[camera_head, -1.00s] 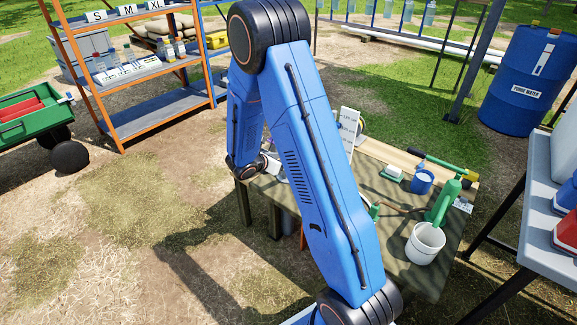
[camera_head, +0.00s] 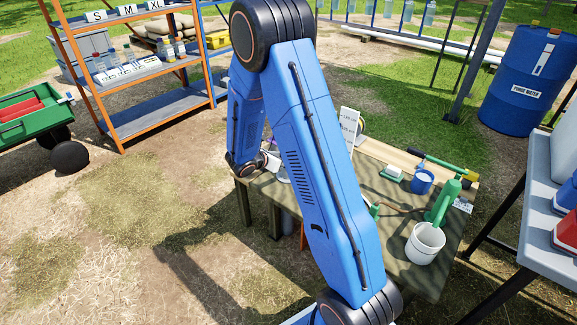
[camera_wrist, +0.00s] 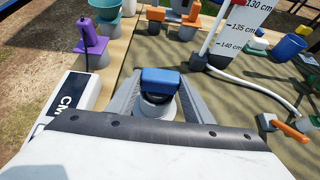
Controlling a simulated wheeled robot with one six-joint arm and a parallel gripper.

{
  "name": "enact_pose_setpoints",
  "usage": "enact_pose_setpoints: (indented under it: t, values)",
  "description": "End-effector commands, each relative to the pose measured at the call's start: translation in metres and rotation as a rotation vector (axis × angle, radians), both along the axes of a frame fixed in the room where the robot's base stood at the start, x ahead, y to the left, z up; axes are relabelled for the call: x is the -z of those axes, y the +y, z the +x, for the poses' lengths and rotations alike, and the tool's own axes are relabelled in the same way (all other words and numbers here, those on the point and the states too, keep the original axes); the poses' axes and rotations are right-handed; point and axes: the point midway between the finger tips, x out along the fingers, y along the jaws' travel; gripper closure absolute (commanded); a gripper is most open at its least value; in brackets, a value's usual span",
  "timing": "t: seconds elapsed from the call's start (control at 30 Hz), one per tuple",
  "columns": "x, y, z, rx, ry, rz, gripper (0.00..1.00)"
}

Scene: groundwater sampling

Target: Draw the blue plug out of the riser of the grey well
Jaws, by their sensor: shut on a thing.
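The blue plug (camera_wrist: 160,82) shows in the middle of the wrist view, with a dark band under it. The grey well's riser (camera_wrist: 158,106) is directly below it, partly hidden by my gripper body. My gripper (camera_wrist: 159,90) has its grey fingers on the left and right of the plug and is shut on it. The plug looks upright and in line with the riser; I cannot tell whether it is still seated. In the head view my own blue arm hides the plug, and the gripper cannot be made out.
A purple-topped fitting (camera_wrist: 92,40) stands left of the plug, and orange fittings (camera_wrist: 178,16) stand behind it. A centimetre scale board (camera_wrist: 238,32) and white hose are to the right. On the table (camera_head: 395,205), a white bucket (camera_head: 425,243) and blue mug (camera_head: 422,182) stand right.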

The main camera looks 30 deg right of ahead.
Motion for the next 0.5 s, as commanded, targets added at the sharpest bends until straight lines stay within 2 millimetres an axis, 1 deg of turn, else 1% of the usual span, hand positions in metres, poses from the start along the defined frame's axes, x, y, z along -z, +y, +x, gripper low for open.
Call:
enact_pose_setpoints:
  t: [0.5]
  values:
    - [-0.017,0.000,0.000,0.000,-0.001,0.000,0.72]
